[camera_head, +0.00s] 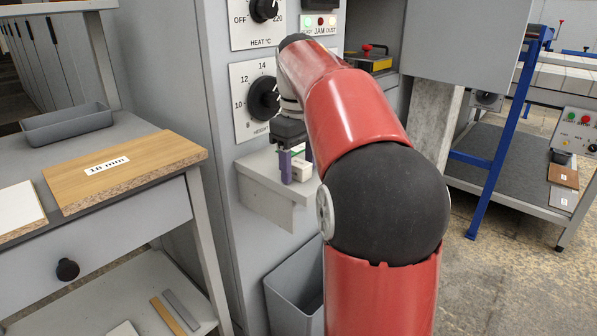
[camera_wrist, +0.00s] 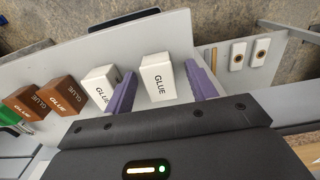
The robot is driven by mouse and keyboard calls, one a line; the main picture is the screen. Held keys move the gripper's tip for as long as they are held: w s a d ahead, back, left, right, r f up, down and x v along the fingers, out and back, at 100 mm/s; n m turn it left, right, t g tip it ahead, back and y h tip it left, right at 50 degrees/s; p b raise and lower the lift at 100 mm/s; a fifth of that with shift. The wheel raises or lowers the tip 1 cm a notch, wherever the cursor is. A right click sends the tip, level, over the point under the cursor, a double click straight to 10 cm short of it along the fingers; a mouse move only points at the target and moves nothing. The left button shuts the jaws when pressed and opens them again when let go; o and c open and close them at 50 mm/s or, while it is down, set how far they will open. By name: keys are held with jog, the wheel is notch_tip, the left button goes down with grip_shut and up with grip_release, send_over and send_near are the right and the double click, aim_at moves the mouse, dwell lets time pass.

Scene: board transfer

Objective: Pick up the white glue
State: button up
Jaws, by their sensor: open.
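Two white glue blocks stand on a narrow grey shelf in the wrist view. One white glue block (camera_wrist: 157,76) is between my gripper's two purple fingers, with a gap visible on each side. The other white glue block (camera_wrist: 99,86) is just left of the left finger, which partly overlaps it. My gripper (camera_wrist: 161,80) is open. In the head view my gripper (camera_head: 296,160) is down at the small grey shelf (camera_head: 268,176) on the machine's side, with a white block (camera_head: 302,169) partly visible by its fingers.
Two brown glue blocks (camera_wrist: 63,95) (camera_wrist: 25,104) and a green item (camera_wrist: 12,114) stand in the same row to the left. A grey bin (camera_head: 296,280) is below the shelf. A bench with a board marked 18 mm (camera_head: 125,172) stands at left in the head view.

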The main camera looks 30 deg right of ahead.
jog(key=shift+c, duration=0.2)
jog(key=c, duration=1)
jog(key=shift+r, duration=0.1)
